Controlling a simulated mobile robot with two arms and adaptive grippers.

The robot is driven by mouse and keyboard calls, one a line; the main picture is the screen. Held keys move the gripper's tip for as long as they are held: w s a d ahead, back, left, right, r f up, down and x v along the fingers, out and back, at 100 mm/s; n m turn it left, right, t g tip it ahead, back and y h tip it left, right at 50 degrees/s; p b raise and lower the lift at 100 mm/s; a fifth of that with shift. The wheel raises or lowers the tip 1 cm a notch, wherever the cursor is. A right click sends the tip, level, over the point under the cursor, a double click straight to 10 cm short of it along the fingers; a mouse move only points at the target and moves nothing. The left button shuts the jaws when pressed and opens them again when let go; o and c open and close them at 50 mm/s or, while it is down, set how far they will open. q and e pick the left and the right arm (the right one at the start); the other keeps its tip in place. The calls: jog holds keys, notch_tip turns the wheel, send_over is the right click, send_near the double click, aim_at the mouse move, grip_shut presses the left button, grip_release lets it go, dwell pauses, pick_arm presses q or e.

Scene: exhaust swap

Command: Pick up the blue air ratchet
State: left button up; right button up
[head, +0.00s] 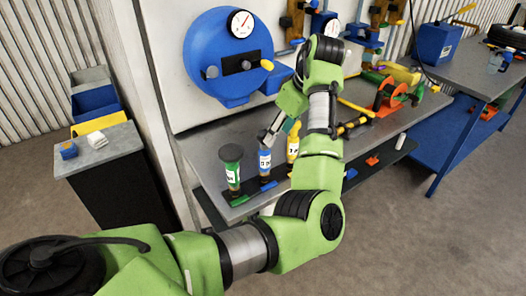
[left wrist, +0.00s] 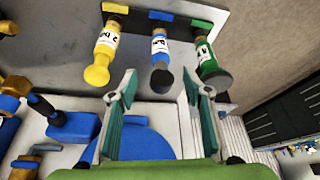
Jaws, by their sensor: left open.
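The blue air ratchet (head: 265,163) stands upright with a white label on the bench, between a green one (head: 231,172) and a yellow one (head: 292,148). My left gripper (head: 278,132) is open and empty above the row, close to the blue one's upper end. In the left wrist view the blue ratchet (left wrist: 160,55) lies ahead, lined up with the gap between the two spread fingers. The yellow (left wrist: 102,55) and green (left wrist: 207,62) ones lie to either side. Whether a finger touches anything cannot be told. My right gripper is not in view.
A large blue disc with a gauge (head: 232,60) is on the panel behind the ratchets. An orange and green tool (head: 392,93) lies farther right on the grey bench (head: 207,168).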

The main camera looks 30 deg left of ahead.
aim_at(265, 157)
pick_arm(q)
jog(key=p+x, duration=0.3)
jog(key=x, duration=1)
jog(key=shift+f, duration=0.3)
jog(key=shift+r, duration=0.1)
grip_shut()
